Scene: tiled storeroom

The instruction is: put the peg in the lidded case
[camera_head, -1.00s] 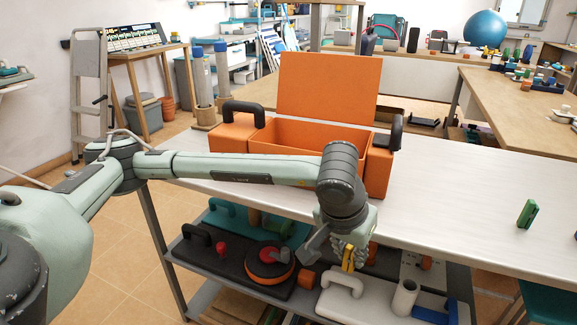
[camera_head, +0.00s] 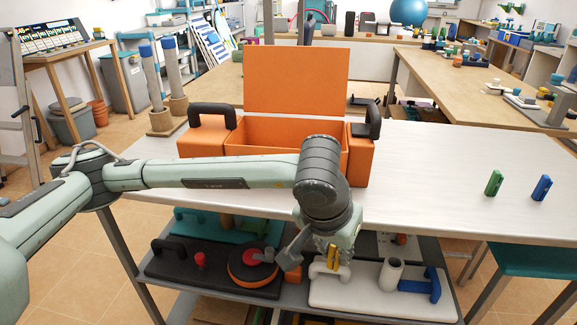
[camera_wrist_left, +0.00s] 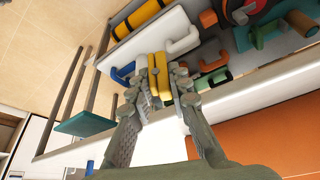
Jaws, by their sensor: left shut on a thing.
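The orange lidded case (camera_head: 290,132) stands on the white-topped table with its lid (camera_head: 297,80) raised upright. Part of its front wall is behind my left forearm, and its floor cannot be seen. My left gripper (camera_head: 331,262) points down in front of the table's near edge, below the tabletop. It is shut on a yellow peg (camera_head: 333,255). In the left wrist view the yellow peg (camera_wrist_left: 159,77) shows between the fingers, and an orange surface (camera_wrist_left: 275,140), likely the case, fills the lower right. My right gripper is not in view.
A green peg (camera_head: 494,183) and a blue peg (camera_head: 541,187) stand on the table's right part, with bare white top (camera_head: 430,170) between them and the case. The shelf (camera_head: 155,285) below holds several parts. A teal stool (camera_head: 540,259) stands at the right.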

